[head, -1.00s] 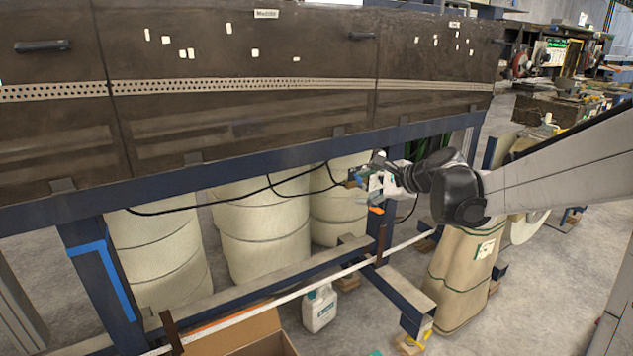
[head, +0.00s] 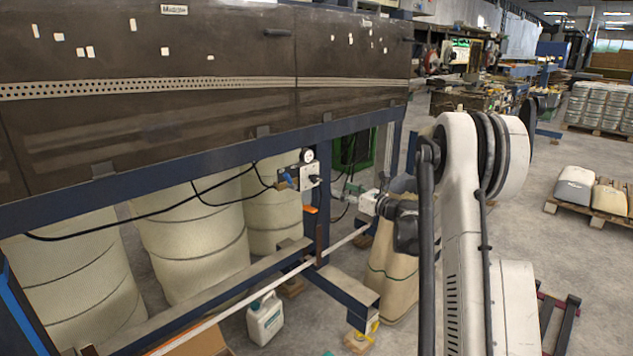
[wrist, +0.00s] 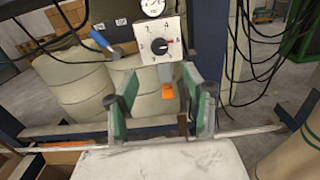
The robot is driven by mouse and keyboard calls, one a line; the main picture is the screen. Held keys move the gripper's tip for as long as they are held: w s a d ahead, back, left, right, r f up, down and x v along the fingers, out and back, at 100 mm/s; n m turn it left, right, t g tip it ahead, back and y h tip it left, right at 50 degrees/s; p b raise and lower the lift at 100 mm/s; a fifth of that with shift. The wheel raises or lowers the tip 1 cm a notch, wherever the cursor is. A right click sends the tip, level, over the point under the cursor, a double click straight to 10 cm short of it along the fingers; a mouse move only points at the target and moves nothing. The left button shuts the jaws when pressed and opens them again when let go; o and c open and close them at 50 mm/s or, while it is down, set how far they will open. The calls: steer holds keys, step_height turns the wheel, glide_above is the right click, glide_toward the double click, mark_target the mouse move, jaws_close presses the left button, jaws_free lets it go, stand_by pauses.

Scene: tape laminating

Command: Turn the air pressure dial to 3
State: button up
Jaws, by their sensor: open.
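The air pressure dial (wrist: 160,46) is a dark round knob on a white square plate with printed numbers. A small red mark shows at its right side; the exact setting is too small to read. A round gauge (wrist: 152,8) sits just above the plate. In the head view the dial (head: 312,178) and gauge (head: 308,155) are on the small unit under the machine frame. My gripper (wrist: 160,96) is open and empty, its green-sided fingers below the plate in the picture, apart from the dial. In the head view my gripper (head: 352,191) is right of the dial.
A blue-handled lever (wrist: 101,41) is left of the plate, and an orange piece (wrist: 167,91) hangs below. Black cables (wrist: 250,45) run at right. Pale drums (head: 190,235) stand behind a white rail (head: 235,308). A white jug (head: 265,318) is on the floor.

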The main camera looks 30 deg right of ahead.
mark_target(316, 179)
steer(key=b+x, duration=0.2)
steer(key=x, duration=1.1)
steer(key=shift+w+a, duration=0.15)
steer(key=shift+a, duration=0.05)
steer(key=shift+c, duration=0.5)
jaws_close()
steer(key=shift+n, duration=0.4)
